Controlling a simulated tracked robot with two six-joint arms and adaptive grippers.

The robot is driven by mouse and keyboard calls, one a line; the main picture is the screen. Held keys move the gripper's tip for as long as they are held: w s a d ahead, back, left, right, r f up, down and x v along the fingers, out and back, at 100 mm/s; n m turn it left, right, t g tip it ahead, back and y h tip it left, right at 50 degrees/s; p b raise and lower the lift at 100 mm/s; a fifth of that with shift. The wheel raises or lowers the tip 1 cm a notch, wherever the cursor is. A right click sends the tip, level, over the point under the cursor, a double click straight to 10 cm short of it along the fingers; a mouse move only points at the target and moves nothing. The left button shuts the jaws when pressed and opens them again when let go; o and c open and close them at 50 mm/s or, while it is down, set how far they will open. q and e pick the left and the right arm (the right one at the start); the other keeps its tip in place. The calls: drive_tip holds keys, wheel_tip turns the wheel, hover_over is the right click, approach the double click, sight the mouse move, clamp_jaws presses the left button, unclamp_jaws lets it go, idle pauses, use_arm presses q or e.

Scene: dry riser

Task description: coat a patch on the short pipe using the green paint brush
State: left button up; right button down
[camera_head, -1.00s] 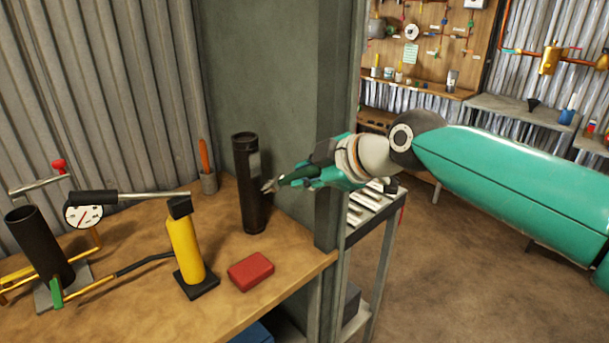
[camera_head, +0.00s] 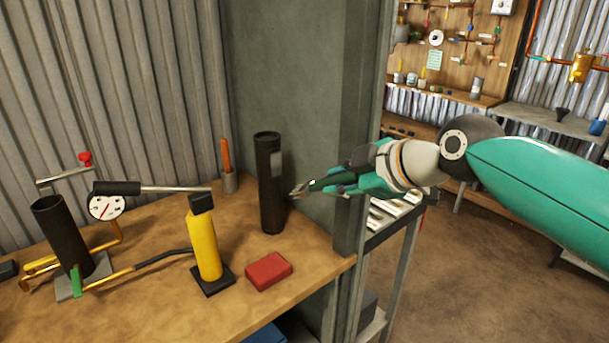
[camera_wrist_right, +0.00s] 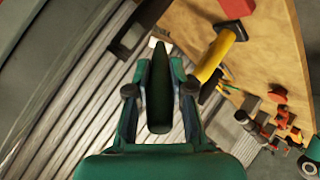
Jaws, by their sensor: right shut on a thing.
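The short pipe (camera_head: 268,195) is a dark upright tube on the wooden bench, close to the grey-green pillar. A paler grey patch (camera_head: 277,163) shows on its upper right side. My right gripper (camera_head: 335,185) is shut on the green paint brush (camera_head: 322,184), to the right of the pipe. The brush points left and its bristle end is close to the pipe's side, apparently a little apart from it. In the right wrist view the dark green brush (camera_wrist_right: 159,92) lies between the fingers, pointing up the picture. My left gripper is not in view.
A yellow cylinder (camera_head: 204,245) on a black base and a red block (camera_head: 268,271) stand in front of the pipe. A holder (camera_head: 230,183) with an orange-handled tool is behind. A second dark pipe (camera_head: 62,235) with a gauge (camera_head: 107,206) is at left.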

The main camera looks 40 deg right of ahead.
sight(305, 184)
drive_tip(key=shift+w+a+p, duration=0.2)
drive_tip(key=shift+w+p, duration=0.2)
drive_tip(key=shift+w, duration=1.5)
drive_tip(key=shift+w+a+p, duration=0.15)
drive_tip(key=shift+w+p, duration=0.25)
drive_tip(key=shift+w, duration=2.2)
drive_tip(key=shift+w+a+b, duration=0.1)
drive_tip(key=shift+b, duration=0.5)
